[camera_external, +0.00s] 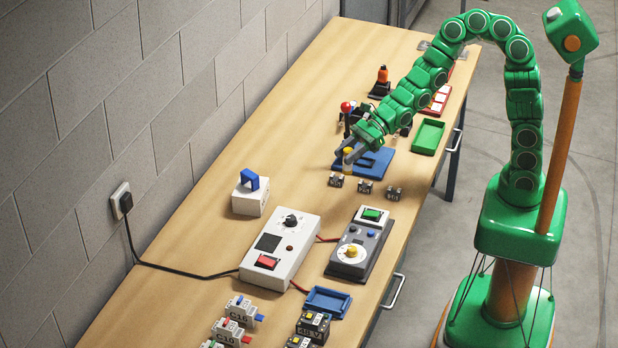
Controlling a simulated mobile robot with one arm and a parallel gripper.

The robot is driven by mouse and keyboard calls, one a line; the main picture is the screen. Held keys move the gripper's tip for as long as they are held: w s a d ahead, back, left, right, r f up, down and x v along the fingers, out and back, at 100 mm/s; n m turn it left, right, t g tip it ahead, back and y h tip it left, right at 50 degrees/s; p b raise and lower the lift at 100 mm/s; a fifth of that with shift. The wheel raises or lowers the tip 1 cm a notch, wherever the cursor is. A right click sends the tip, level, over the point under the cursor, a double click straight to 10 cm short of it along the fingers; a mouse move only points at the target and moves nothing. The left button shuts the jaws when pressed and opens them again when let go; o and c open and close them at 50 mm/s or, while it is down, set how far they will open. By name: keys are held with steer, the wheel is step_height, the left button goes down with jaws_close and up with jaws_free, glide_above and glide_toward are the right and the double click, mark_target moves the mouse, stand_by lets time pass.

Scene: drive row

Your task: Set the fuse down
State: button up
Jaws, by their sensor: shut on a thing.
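My gripper (349,157) is at the lower left end of my green arm, low over the far middle of the wooden bench. It is shut on a small yellow piece, which I take to be the fuse (348,151); the jaws hide part of it. A blue base (376,163) with a darker recess lies on the bench just right of and beneath the jaws. I cannot tell whether the fuse touches anything below it.
Several small metal-grey parts (365,187) stand in front of the blue base. A red-knobbed lever (347,107) stands behind my gripper, and a green tray (428,136) lies to the right. A white box with a blue handle (250,194) is left; bench between is clear.

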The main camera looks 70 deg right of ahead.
steer(key=shift+s+d+f, duration=0.1)
steer(key=shift+s+d, duration=0.25)
steer(key=shift+s, duration=0.15)
steer(key=shift+w+a+f, duration=0.9)
steer(key=shift+w+f, duration=1.2)
steer(key=shift+f, duration=0.1)
steer(key=shift+w+a+f, duration=0.95)
steer(key=shift+w+f, duration=1.15)
steer(key=shift+f, duration=0.05)
steer(key=shift+w+a+f, duration=0.9)
steer(key=shift+w+f, duration=1.2)
steer(key=shift+f, duration=0.1)
steer(key=shift+f, duration=0.15)
steer(key=o, duration=1.1)
steer(key=v, duration=1.2)
